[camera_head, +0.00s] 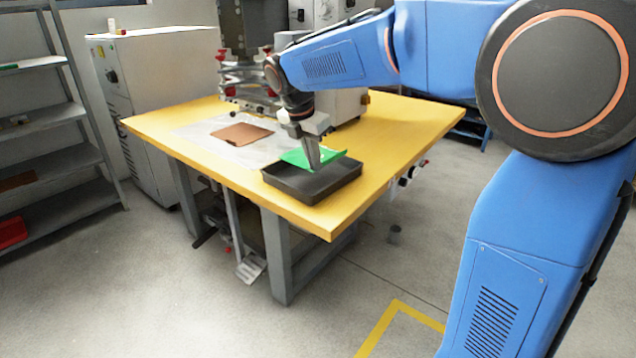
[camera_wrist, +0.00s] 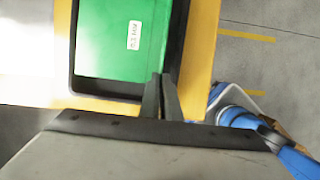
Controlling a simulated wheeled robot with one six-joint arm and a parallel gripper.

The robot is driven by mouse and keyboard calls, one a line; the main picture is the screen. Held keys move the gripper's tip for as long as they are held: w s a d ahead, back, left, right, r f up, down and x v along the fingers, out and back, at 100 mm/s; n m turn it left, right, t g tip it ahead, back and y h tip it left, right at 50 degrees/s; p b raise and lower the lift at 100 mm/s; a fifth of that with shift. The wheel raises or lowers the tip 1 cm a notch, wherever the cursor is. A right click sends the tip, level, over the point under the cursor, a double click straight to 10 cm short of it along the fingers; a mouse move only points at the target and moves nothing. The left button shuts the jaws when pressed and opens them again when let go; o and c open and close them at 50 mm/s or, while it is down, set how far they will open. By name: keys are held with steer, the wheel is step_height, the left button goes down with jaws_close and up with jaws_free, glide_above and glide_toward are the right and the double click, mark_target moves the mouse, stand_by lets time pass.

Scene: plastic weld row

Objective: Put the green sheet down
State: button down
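The green sheet (camera_head: 297,157) is tilted over the back part of a dark tray (camera_head: 318,188) on the yellow table. In the wrist view the sheet (camera_wrist: 105,40) fills much of the dark tray's outline (camera_wrist: 110,88) and carries a small white label. My gripper (camera_head: 313,163) points down at the sheet. In the wrist view its fingertips (camera_wrist: 161,78) are close together at the sheet's lower right corner and look shut on it. The exact contact is partly hidden by the fingers. Whether the sheet touches the tray is unclear.
The yellow table (camera_head: 160,124) holds a brown sheet (camera_head: 241,133) on a pale mat (camera_head: 205,130) left of the tray. A machine (camera_head: 240,75) stands behind, near my arm. A grey cabinet (camera_head: 165,80) and shelves (camera_head: 45,120) are at left. Table room right of the tray is clear.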

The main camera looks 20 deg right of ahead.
steer(key=shift+f, duration=3.35)
steer(key=shift+f, duration=0.15)
steer(key=c, duration=2)
jaws_free()
steer(key=v, duration=1.2)
steer(key=s+d+f+m+t+y, duration=0.1)
steer(key=s+d+m, duration=0.3)
steer(key=s+m, duration=0.3)
steer(key=s+d+f+m+y, duration=0.15)
steer(key=s+d+m, duration=0.25)
steer(key=s, duration=0.5)
steer(key=s+d+f+m+t, duration=0.1)
steer(key=s+d+f+m, duration=0.3)
steer(key=s+f+m, duration=0.7)
steer(key=s+m, duration=0.2)
steer(key=s, duration=0.2)
steer(key=shift+s+m+t, duration=0.2)
steer(key=shift+m+t, duration=0.1)
steer(key=shift+t, duration=0.1)
